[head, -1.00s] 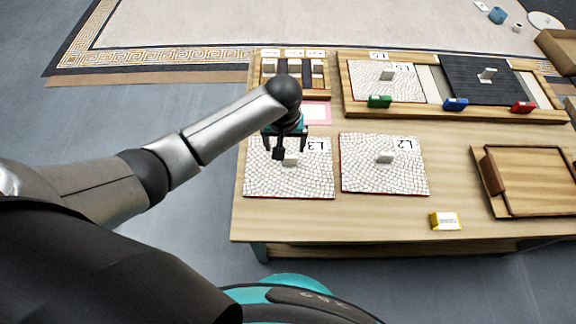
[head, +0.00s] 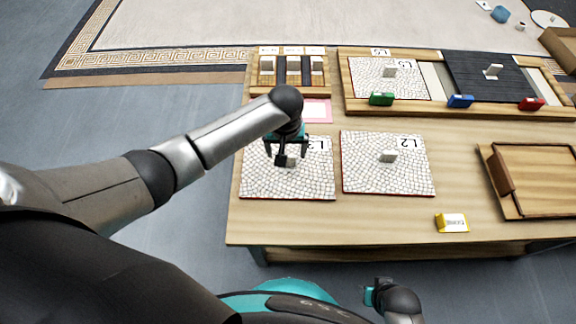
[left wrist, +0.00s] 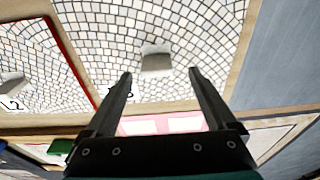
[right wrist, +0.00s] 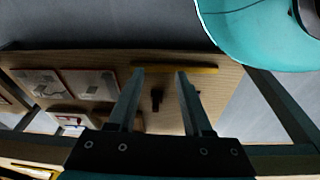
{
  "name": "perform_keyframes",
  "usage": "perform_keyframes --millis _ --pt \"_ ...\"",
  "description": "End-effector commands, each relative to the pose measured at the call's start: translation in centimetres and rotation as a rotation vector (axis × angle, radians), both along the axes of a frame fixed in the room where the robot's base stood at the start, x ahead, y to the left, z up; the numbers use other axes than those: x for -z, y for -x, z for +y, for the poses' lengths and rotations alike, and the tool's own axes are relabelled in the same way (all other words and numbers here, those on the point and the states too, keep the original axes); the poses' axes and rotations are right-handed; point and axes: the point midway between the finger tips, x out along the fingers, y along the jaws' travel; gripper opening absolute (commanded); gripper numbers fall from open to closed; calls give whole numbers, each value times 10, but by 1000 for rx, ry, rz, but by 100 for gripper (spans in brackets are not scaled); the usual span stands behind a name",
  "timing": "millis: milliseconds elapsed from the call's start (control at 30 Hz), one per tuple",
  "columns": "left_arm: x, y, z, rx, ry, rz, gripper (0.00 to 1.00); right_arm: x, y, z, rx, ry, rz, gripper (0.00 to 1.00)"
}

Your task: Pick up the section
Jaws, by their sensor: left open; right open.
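A mosaic section marked L3 (head: 262,183), white with dark joints, lies flat at the left of the table. A small pale block handle stands on its middle, partly hidden in the head view by my left gripper (head: 287,150). In the left wrist view the handle (left wrist: 156,60) shows beyond and between the open fingers (left wrist: 160,85), untouched. A similar section marked L2 (head: 370,180) lies just to its right with its own handle (head: 388,156). My right gripper (head: 372,292) is low at the table's near side; in the right wrist view its fingers (right wrist: 157,90) are open and empty.
A wooden frame (head: 390,109) at the back holds a white section, a dark panel (head: 485,90) and coloured clips. A slotted rack (head: 290,88) stands back left. A yellow block (head: 452,223) and a wooden tray (head: 540,213) are at right. The near table edge is bare.

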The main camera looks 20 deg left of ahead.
Motion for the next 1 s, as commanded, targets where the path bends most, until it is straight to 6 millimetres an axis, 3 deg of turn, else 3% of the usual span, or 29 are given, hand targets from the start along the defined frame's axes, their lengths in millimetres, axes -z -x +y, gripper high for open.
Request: perform_keyframes --millis 600,1000 --pt "34 -6 -3 0 0 1 90 -50 -24 11 0 -13 -33 50" --pt "36 -6 -3 1 0 0 88 -57 -27 11 0 -13 -40 50"
